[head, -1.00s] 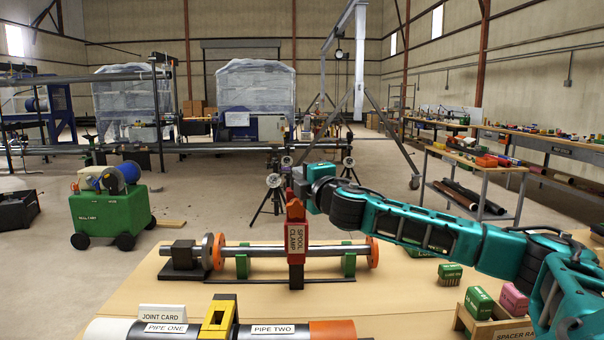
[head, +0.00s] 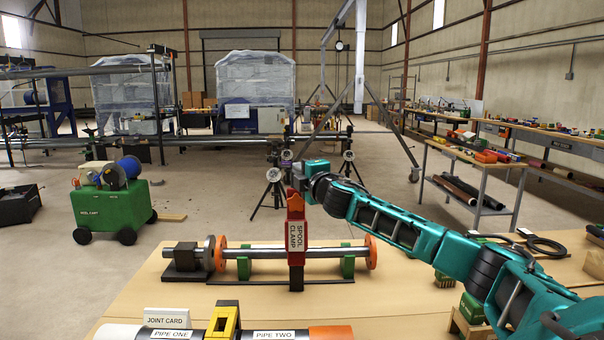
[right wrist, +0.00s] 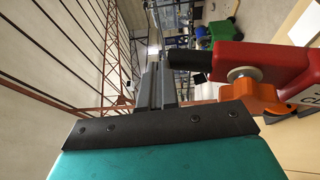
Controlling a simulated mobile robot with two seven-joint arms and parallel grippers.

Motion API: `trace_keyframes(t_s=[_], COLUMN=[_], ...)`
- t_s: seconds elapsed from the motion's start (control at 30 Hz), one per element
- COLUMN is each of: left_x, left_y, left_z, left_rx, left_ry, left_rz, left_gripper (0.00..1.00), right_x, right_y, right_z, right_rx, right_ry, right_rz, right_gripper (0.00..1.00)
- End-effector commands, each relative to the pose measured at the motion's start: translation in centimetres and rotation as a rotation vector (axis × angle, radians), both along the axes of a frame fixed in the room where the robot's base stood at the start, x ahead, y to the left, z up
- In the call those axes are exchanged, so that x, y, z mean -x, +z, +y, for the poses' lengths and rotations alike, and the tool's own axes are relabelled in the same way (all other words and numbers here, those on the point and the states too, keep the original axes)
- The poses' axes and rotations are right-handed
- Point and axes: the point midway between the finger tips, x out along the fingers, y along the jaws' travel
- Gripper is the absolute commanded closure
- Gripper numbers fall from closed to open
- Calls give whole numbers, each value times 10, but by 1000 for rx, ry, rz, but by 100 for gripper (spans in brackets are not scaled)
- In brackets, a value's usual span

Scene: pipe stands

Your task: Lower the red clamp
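The red clamp (head: 296,237), labelled SPOOL CLAMP, stands upright in front of the middle of the grey pipe spool (head: 262,252) in the head view. An orange part sits near its top. My right gripper (head: 298,182) is at the clamp's upper end. The right wrist view shows the clamp's red arm (right wrist: 275,62) with an orange knob (right wrist: 250,90) and a black end beside my grey right fingers (right wrist: 158,88). The fingers look close together; whether they grip the black end is unclear. My left gripper is not in view.
The spool has orange end flanges (head: 370,252) and green supports (head: 347,266) on the tan bench (head: 240,298). A yellow clamp (head: 222,322) and labelled pipes lie at the front. A spacer rack (head: 465,325) is partly behind my right arm. Bare bench lies between them.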

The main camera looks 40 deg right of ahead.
Motion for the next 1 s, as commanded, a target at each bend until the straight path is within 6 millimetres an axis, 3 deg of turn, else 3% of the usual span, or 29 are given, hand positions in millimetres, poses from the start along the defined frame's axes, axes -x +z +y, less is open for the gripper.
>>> trace_keyframes(t_s=[0.4, 1.0], left_x=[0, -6], left_y=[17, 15], left_z=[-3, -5], left_rx=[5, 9], left_ry=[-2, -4], left_rz=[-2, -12], left_gripper=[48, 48], right_x=[-42, -70], right_y=[-9, -22], right_z=[-35, -58], right_rx=[-3, -1], right_ry=[-1, 0], right_rz=[-1, -1], right_gripper=[100, 100])
